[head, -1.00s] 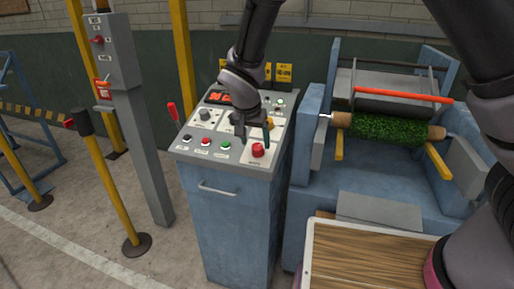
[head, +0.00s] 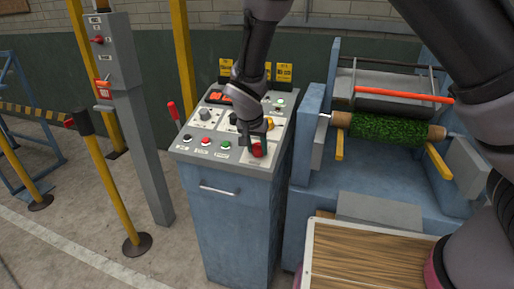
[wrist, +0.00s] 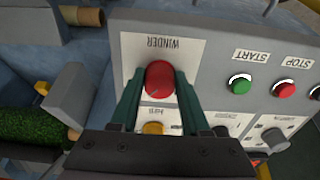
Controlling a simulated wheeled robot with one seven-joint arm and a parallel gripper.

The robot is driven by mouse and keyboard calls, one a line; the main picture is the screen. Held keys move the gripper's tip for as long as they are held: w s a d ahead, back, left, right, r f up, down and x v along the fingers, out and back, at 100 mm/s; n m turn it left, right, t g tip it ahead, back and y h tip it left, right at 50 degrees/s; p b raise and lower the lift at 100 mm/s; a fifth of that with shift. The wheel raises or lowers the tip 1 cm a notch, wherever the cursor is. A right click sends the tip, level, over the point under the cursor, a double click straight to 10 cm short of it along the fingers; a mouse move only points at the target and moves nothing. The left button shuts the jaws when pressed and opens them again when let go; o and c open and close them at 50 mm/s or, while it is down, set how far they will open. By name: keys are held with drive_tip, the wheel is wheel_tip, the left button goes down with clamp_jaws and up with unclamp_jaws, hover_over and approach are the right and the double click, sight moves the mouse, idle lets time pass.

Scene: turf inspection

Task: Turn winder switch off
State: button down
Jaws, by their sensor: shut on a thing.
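The winder switch is a red knob (wrist: 160,78) on a white plate (wrist: 176,58) labelled WINDER, which reads upside down in the wrist view. In the head view the red knob (head: 257,150) sits at the front right of the sloped control panel (head: 228,162). My gripper (wrist: 158,84) has one green finger on each side of the knob and is shut on it. In the head view my gripper (head: 255,141) reaches down to the knob from above and partly hides it. The direction the knob points is hard to tell.
Green (wrist: 240,84) and red (wrist: 284,88) buttons marked START and STOP lie beside the plate. A yellow knob (wrist: 153,128) is close behind the winder knob. To the right in the head view stands the winder machine with a turf roll (head: 385,129).

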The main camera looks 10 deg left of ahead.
drive_tip(key=n, duration=0.4)
drive_tip(key=shift+d+n, duration=0.1)
drive_tip(key=shift+n, duration=0.2)
drive_tip(key=n, duration=0.4)
drive_tip(key=shift+n, duration=0.3)
drive_tip(key=n, duration=0.4)
drive_tip(key=shift+w+d+n+y, duration=0.1)
drive_tip(key=shift+d+n+y, duration=0.05)
drive_tip(key=shift+n+y, duration=0.15)
drive_tip(key=shift+r+n+g, duration=0.1)
drive_tip(key=shift+n+g, duration=0.2)
drive_tip(key=shift+n, duration=1.8)
drive_tip(key=shift+c, duration=1.9)
unclamp_jaws()
